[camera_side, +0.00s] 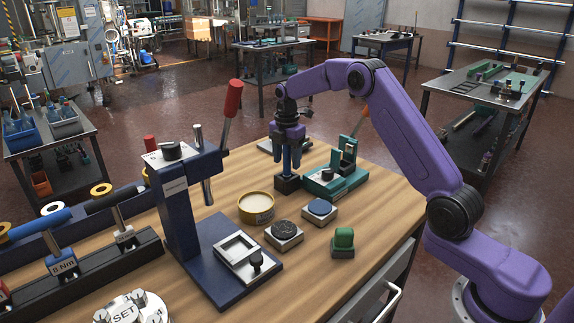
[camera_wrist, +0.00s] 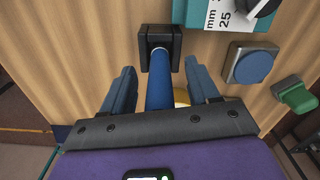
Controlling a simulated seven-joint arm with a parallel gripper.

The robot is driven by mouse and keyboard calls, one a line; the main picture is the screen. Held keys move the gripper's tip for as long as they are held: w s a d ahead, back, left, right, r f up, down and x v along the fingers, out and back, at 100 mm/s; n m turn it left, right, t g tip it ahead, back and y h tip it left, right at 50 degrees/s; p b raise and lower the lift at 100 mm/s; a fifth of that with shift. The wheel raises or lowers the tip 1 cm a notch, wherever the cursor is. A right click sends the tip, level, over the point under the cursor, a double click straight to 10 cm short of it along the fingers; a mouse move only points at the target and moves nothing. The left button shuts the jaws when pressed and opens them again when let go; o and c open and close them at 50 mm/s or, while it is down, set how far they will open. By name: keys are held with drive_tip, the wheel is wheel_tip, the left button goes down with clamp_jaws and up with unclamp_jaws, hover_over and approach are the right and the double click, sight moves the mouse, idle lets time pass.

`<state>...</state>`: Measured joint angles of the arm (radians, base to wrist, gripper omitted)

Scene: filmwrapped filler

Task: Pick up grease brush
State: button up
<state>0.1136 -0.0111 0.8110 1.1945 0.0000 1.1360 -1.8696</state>
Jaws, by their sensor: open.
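The grease brush shows in the wrist view as a blue handle (camera_wrist: 159,75) standing in a black square holder (camera_wrist: 147,45). My gripper (camera_wrist: 160,72) is open, with one blue finger on each side of the handle and a visible gap to both. In the side view my gripper (camera_side: 287,158) points down over the black holder (camera_side: 287,184), and the fingers largely hide the handle there. The bristles are not visible.
A teal fixture (camera_side: 335,183) stands close right of the holder. A yellow tin (camera_side: 256,208), a blue round button (camera_side: 319,207), a black knob (camera_side: 284,230) and a green switch (camera_side: 343,239) sit nearer. A dark blue lever press (camera_side: 178,205) stands left.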

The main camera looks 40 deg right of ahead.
clamp_jaws()
drive_tip(key=shift+r, duration=0.1)
wheel_tip(320, 180, up, 10)
drive_tip(key=shift+f, duration=0.1)
idle(0.4)
